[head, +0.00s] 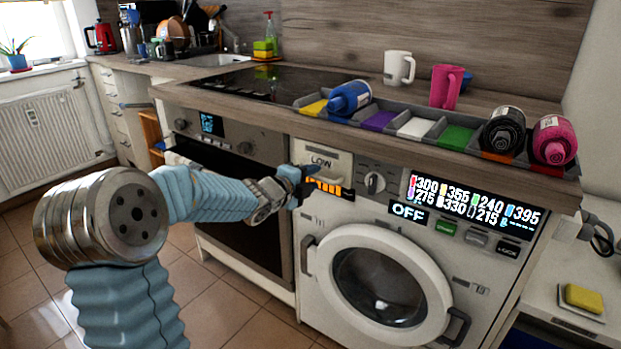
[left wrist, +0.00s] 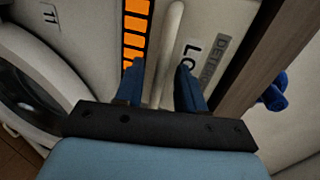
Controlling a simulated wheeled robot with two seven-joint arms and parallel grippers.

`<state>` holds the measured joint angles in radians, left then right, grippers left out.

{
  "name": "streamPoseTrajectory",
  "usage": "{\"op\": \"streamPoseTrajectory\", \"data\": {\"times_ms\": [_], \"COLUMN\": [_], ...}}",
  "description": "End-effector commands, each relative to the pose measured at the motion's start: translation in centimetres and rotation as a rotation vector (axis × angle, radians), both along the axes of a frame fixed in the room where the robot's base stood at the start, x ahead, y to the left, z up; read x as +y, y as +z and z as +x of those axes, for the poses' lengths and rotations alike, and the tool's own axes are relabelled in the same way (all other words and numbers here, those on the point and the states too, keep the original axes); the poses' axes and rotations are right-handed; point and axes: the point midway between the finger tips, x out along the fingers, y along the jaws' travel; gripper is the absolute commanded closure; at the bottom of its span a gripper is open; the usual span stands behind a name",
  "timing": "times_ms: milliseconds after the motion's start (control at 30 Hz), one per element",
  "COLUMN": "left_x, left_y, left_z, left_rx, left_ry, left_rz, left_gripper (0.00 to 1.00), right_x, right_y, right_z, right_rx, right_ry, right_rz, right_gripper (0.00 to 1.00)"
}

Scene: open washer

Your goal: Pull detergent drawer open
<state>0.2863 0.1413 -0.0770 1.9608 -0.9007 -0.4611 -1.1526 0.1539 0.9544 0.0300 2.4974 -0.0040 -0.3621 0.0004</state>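The detergent drawer (head: 339,164) is at the upper left of the white washer's front, under the counter edge. Its front looks flush with the panel. My left gripper (head: 305,178) is at the drawer's left part in the head view and hides some of it. In the left wrist view my left gripper (left wrist: 160,88) has its two blue fingers apart. A pale raised handle bar (left wrist: 172,45) runs between them, with visible gaps on both sides. The orange level strip (left wrist: 135,35) is beside one finger. My right gripper is not in view.
The washer's round door (head: 385,285) is shut below. The counter edge (head: 440,150) overhangs the drawer. A tray with coloured compartments, a blue bottle (head: 349,98), a black bottle (head: 503,130) and a pink bottle (head: 554,140) stand above. An oven (head: 235,215) is to the left.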

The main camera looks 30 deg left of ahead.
Motion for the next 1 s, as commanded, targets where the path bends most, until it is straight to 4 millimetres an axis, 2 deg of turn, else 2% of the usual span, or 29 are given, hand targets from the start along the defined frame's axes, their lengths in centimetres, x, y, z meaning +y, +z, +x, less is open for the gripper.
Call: {"op": "streamPoseTrajectory", "data": {"times_ms": [267, 500, 867, 1000], "left_x": [0.0, 0.0, 0.0, 0.1], "left_y": [0.0, 0.0, -0.1, -0.3], "left_z": [0.1, 0.1, 0.0, -1.0], "left_rx": [0.000, 0.000, 0.000, 0.000], "left_ry": [0.000, 0.000, 0.000, 0.001], "left_rz": [0.000, 0.000, 0.000, 0.001], "left_gripper": [0.63, 0.99, 1.00, 1.00], "right_x": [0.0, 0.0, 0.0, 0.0], "right_y": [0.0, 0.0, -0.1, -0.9], "right_z": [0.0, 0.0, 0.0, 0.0], "right_rx": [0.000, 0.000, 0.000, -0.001], "right_ry": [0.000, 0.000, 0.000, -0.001], "right_rz": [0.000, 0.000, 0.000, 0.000], "right_gripper": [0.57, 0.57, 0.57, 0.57]}}
